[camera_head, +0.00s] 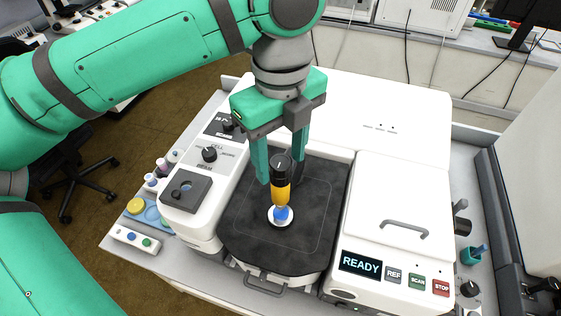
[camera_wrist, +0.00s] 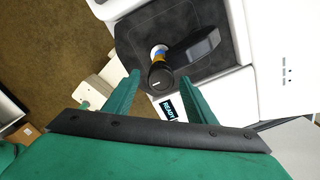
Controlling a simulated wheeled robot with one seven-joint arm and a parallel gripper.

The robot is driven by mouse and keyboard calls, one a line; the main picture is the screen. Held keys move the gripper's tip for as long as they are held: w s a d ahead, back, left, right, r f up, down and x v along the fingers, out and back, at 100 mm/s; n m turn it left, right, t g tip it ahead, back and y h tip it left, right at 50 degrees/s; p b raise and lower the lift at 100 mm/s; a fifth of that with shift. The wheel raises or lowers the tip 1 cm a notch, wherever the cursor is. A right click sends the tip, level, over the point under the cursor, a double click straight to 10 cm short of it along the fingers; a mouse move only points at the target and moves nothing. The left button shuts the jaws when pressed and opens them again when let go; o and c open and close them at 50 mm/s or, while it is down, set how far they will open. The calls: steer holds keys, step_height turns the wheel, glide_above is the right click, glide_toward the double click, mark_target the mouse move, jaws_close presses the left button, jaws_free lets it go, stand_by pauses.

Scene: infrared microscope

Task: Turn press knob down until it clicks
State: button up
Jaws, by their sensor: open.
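The press knob (camera_head: 281,163) is a black cap with a white mark, above a yellow shaft (camera_head: 280,193) and a blue tip (camera_head: 281,213) over a white disc on the black stage. In the wrist view the knob (camera_wrist: 160,76) shows between the ends of the fingers. My gripper (camera_head: 281,176) points down with its fingers open, one at each side of the knob. It also shows in the wrist view (camera_wrist: 162,78), with gaps beside the cap. I cannot tell whether the fingertips are level with the cap.
A dark upright arm (camera_wrist: 199,50) stands behind the knob. The white instrument has another black knob (camera_head: 209,154) on its left panel. At the right front are a lit READY display (camera_head: 361,263), buttons and a grey handle (camera_head: 404,228). The black stage (camera_head: 250,235) is otherwise clear.

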steer(key=shift+w+f, duration=0.1)
steer(key=shift+f, duration=1)
steer(key=c, duration=1)
steer(key=shift+c, duration=0.2)
